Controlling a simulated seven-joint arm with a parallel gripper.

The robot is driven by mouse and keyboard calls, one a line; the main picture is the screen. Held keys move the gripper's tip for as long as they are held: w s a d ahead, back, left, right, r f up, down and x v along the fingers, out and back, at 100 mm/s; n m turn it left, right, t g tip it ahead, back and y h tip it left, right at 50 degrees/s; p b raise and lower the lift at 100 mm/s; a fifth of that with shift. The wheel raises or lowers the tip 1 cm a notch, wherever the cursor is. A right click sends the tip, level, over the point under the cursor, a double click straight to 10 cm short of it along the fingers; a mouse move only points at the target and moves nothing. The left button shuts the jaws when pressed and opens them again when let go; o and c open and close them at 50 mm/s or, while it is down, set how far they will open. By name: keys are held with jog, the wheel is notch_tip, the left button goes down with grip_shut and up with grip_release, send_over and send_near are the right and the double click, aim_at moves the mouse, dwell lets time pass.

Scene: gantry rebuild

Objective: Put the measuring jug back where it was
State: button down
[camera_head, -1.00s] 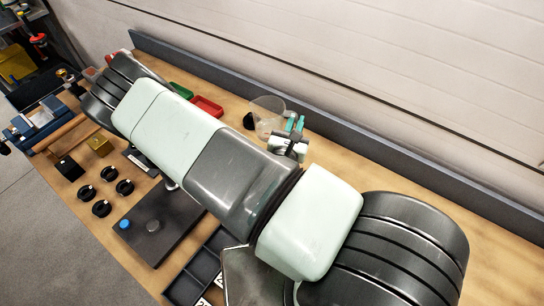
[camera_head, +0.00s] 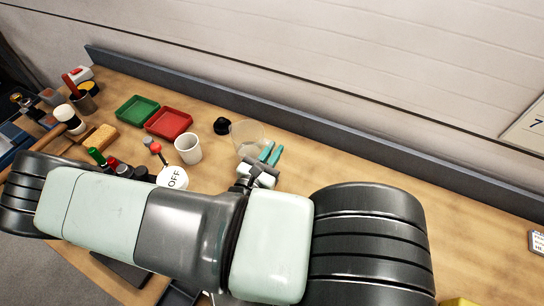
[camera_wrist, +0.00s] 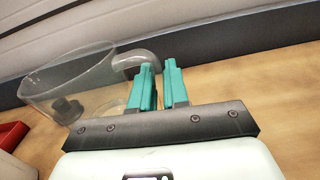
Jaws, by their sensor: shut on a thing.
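The measuring jug (camera_head: 247,134) is clear and stands out faintly near the back of the bench in the head view, right of a small black object. In the wrist view the jug (camera_wrist: 88,78) is at the left, its handle (camera_wrist: 133,62) reaching to the teal fingers. My gripper (camera_head: 270,153) is shut on the jug at its handle; its fingertips also show in the wrist view (camera_wrist: 161,75). The fingers partly hide the handle. I cannot tell whether the jug's base touches the bench.
The black object (camera_head: 222,126), a white cup (camera_head: 188,149), a red tray (camera_head: 168,122) and a green tray (camera_head: 136,111) lie left of the jug. A round OFF sign (camera_head: 173,177) is nearer. A raised back edge (camera_head: 330,146) runs behind.

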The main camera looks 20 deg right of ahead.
jog(key=shift+f, duration=1.15)
jog(key=shift+f, duration=0.2)
jog(key=c, duration=1.1)
grip_release()
jog(key=shift+r, duration=0.25)
jog(key=v, duration=1.2)
